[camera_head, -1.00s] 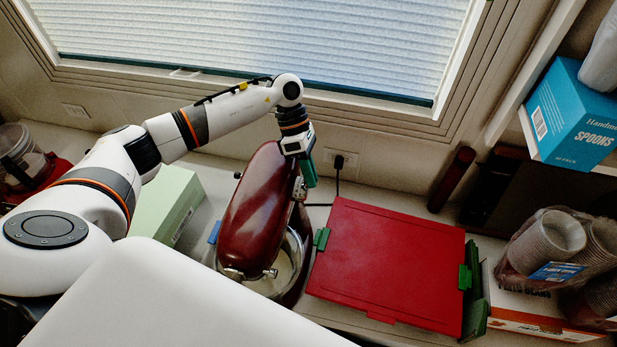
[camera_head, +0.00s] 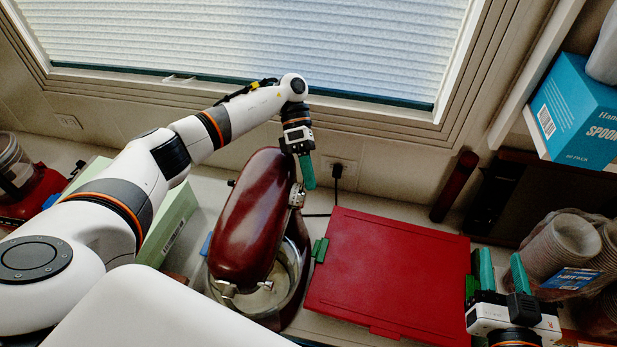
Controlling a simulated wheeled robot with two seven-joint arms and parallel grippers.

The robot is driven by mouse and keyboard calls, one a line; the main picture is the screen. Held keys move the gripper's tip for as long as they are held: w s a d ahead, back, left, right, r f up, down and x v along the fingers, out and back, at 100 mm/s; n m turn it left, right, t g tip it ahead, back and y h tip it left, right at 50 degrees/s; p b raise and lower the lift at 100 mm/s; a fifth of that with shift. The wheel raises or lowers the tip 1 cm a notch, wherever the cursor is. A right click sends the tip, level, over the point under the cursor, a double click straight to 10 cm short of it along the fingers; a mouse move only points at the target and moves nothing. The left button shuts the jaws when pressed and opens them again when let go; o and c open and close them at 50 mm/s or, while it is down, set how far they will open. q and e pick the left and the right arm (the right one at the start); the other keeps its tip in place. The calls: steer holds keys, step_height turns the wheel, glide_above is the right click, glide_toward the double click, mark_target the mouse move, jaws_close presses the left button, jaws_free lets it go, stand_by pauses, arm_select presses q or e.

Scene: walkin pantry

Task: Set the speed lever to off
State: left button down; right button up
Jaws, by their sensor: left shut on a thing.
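A dark red stand mixer (camera_head: 250,215) with a steel bowl (camera_head: 292,262) stands on the counter in the head view. My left gripper (camera_head: 308,180) reaches down at the right side of the mixer head, near its rear end. Its green fingers are shut at the mixer's side, on what appears to be the speed lever. The lever itself is hidden by the fingers, so its setting cannot be read. My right gripper (camera_head: 502,270) is at the lower right, by the red box's right edge. Its two green fingers are apart with nothing between them.
A flat red box (camera_head: 390,270) with green clips lies right of the mixer. A pale green box (camera_head: 172,225) stands to the left, partly behind my arm. Packed cups (camera_head: 562,248) sit at the right, below a blue spoons box (camera_head: 578,115). A wall outlet (camera_head: 342,168) is behind.

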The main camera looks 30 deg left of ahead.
steer(key=shift+r, duration=0.3)
arm_select(q)
steer(key=shift+f, duration=0.1)
steer(key=c, duration=1.4)
jaws_free()
